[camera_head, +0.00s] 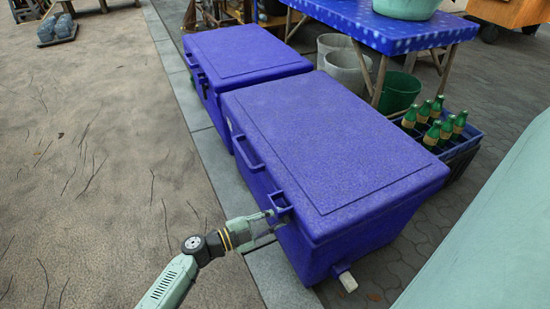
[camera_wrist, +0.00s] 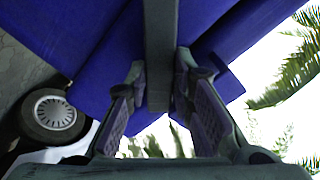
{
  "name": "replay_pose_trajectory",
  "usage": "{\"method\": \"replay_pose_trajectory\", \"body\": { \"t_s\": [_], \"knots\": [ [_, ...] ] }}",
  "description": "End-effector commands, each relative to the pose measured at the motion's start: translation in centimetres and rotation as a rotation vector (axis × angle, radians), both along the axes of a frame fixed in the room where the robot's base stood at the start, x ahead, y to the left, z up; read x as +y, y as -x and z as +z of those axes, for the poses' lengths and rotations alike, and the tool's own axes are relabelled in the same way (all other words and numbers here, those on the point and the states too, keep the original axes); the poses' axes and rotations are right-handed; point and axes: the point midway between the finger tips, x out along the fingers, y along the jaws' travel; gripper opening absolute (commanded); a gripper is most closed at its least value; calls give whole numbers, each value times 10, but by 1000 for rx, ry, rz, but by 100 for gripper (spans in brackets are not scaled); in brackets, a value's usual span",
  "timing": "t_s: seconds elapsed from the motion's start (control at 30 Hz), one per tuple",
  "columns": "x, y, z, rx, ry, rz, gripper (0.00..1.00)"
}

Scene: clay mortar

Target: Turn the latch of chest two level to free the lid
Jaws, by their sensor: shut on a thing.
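Two blue-purple chests stand in a row in the head view, the near one (camera_head: 330,150) and the far one (camera_head: 245,58), both with lids down. My gripper (camera_head: 272,218) is at the front side of the near chest, close to its right front corner. A latch (camera_head: 280,202) sticks out there just under the lid edge. In the wrist view a dark straight bar, the latch (camera_wrist: 160,45), runs between the two fingers of my gripper (camera_wrist: 160,78), which are closed on it. The fingers hide part of the latch, and its exact tilt is hard to tell.
A handle (camera_head: 248,155) juts from the near chest's front, left of my gripper. A crate of green bottles (camera_head: 462,145), buckets (camera_head: 346,64) and a blue table (camera_head: 365,22) stand behind the chests. Open ground (camera_head: 90,150) lies at the left.

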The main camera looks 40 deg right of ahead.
Motion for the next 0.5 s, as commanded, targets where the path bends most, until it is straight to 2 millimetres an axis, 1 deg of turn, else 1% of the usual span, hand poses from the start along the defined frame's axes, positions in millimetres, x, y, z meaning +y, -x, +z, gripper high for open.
{"method": "replay_pose_trajectory", "body": {
  "t_s": [0.5],
  "knots": [
    [1,4,-10,-465,111,0,0]
  ]
}}
